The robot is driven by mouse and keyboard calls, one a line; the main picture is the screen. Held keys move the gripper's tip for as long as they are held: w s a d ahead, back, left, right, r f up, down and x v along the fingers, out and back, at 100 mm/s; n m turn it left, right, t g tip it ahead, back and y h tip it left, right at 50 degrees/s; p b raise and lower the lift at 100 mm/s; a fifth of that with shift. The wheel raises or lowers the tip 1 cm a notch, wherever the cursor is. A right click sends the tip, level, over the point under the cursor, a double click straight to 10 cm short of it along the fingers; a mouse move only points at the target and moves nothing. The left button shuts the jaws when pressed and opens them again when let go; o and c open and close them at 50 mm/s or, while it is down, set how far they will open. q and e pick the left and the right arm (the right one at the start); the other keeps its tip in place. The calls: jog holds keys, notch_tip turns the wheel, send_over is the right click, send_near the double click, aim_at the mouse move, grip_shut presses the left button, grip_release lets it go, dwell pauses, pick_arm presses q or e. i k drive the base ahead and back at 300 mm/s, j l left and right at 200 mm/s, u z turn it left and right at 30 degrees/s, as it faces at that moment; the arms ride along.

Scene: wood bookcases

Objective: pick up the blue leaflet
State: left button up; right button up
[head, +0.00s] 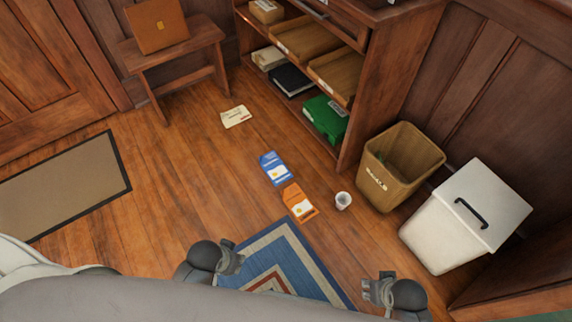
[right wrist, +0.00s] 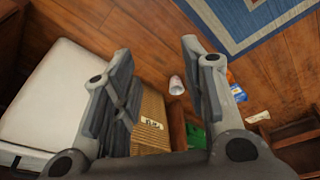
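The blue leaflet (head: 275,169) lies flat on the wood floor in the middle of the head view, just above an orange leaflet (head: 298,202). In the right wrist view a small part of the blue leaflet (right wrist: 239,93) shows beside my right finger. My left gripper (head: 235,260) is low in the head view, over the edge of the patterned rug and apart from the leaflets; its opening is too small to judge. My right gripper (head: 375,290) is at the lower right of the head view. In the right wrist view its fingers (right wrist: 157,75) are wide apart with nothing between them.
A tan wastebasket (head: 400,165) and a white lidded bin (head: 440,235) stand further right. A bookcase (head: 375,75) is behind. A cream paper (head: 236,117) lies further back. The floor left of the leaflets is clear.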

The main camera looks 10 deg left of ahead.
aim_at(278, 173)
jog(key=i+j, duration=0.3)
jog(key=j, duration=0.2)
jog(key=i+j+u, duration=0.1)
jog(key=i+j, duration=0.2)
jog(key=j, duration=0.15)
jog(key=i+j, duration=0.3)
jog(key=j, duration=0.2)
